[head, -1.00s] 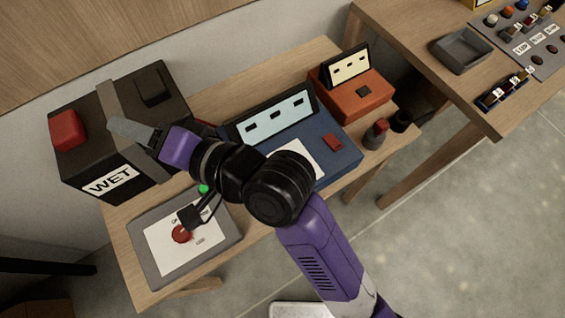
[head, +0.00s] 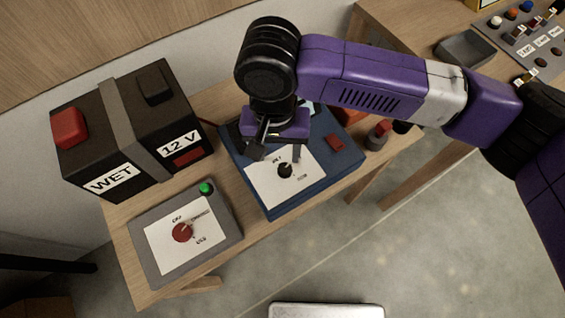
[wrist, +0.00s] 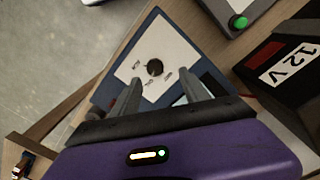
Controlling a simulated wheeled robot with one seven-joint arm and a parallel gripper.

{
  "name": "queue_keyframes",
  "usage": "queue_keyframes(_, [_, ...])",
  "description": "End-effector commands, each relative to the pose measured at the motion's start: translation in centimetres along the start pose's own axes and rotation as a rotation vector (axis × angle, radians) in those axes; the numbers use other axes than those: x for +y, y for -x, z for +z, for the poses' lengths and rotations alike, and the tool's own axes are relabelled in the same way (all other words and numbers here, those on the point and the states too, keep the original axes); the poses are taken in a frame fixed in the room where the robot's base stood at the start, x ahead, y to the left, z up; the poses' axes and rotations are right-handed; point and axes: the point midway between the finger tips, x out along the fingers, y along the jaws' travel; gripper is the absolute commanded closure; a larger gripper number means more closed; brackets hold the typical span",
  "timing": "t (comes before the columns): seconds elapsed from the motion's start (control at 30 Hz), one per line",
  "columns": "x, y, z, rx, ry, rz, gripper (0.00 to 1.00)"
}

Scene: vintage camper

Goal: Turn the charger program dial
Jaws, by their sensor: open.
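The charger (head: 262,192) is a blue box on the wooden bench, with a white label plate on its top. Its dark round program dial (head: 285,171) sits on that plate, with small printed markings around it. The dial also shows in the wrist view (wrist: 155,67), just beyond the fingertips. My gripper (head: 280,152) is over the charger, pointing down, with its fingers apart and nothing between them. In the wrist view the two grey fingers (wrist: 160,88) stand on either side of the dial's line, short of it.
A black battery (head: 135,130) marked WET and 12 V stands at the left. In front of it is a grey panel (head: 222,232) with a red knob (head: 182,232) and lit green button (head: 206,188). A red button (head: 334,143) is on the charger's right. An orange unit is mostly hidden behind my arm.

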Motion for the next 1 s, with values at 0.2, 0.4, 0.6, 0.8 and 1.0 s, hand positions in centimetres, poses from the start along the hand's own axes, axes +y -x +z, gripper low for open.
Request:
queue_keyframes(0.2, [1.1,-1.4,-0.3,0.001,-0.014,0.035,0.47])
queue_keyframes(0.4, [1.1,-4.4,-0.3,0.001,-0.013,0.034,0.47])
queue_keyframes(0.6, [1.1,-6.9,-0.3,0.002,-0.013,0.032,0.47])
queue_keyframes(0.8, [1.1,-7.7,-0.3,0.003,-0.011,0.03,0.47])
queue_keyframes(1.0, [1.1,-7.7,-0.3,0.003,-0.011,0.03,0.47])
